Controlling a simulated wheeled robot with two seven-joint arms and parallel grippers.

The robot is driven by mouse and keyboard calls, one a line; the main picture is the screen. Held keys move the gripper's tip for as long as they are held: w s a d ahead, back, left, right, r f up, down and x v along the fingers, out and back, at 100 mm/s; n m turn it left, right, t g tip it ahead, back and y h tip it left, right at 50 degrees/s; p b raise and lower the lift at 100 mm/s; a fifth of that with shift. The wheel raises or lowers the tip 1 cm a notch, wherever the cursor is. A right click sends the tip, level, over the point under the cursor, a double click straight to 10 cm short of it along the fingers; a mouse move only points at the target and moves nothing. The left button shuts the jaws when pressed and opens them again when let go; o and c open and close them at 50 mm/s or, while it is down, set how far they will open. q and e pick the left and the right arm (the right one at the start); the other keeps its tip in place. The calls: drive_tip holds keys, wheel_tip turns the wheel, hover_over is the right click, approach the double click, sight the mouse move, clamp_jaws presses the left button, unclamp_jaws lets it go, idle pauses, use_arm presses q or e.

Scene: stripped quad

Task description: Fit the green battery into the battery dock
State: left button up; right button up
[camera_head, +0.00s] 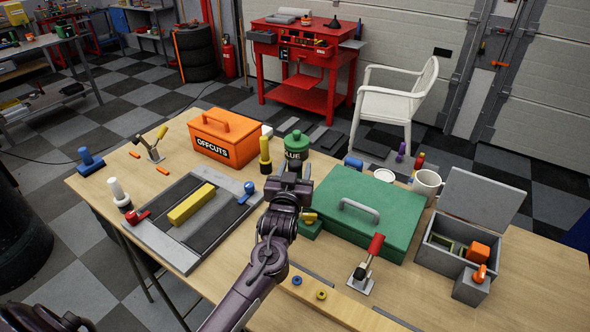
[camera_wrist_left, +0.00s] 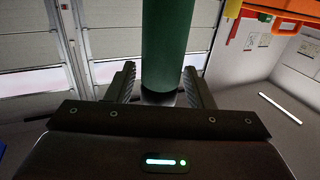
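My left gripper (camera_head: 294,168) is over the middle of the table, in front of the dark green glue bottle (camera_head: 296,148). In the left wrist view, the green battery (camera_wrist_left: 167,40) is a plain green cylinder between the two fingers (camera_wrist_left: 162,80), which close around its end. The battery runs out of the top of that view. I cannot pick out the battery dock for certain; a small green block (camera_head: 310,230) with a yellow part beside my wrist is partly hidden. My right gripper is not in view.
A green case (camera_head: 352,215) stands right of my gripper, and an orange offcuts box (camera_head: 222,138) stands left. A grey tray (camera_head: 163,237) holds a yellow bar (camera_head: 191,204). A red-handled clamp (camera_head: 366,268) and an open grey box (camera_head: 440,258) are at right. A yellow cylinder (camera_head: 265,152) stands near the glue.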

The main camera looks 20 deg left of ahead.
use_arm(q)
drive_tip(key=shift+o, duration=0.3)
drive_tip(key=shift+r, duration=0.15)
use_arm(e)
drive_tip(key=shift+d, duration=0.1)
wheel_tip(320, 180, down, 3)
drive_tip(key=b, duration=0.3)
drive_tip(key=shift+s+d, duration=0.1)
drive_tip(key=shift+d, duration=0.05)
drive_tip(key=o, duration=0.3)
use_arm(q)
drive_tip(key=v, duration=1.2)
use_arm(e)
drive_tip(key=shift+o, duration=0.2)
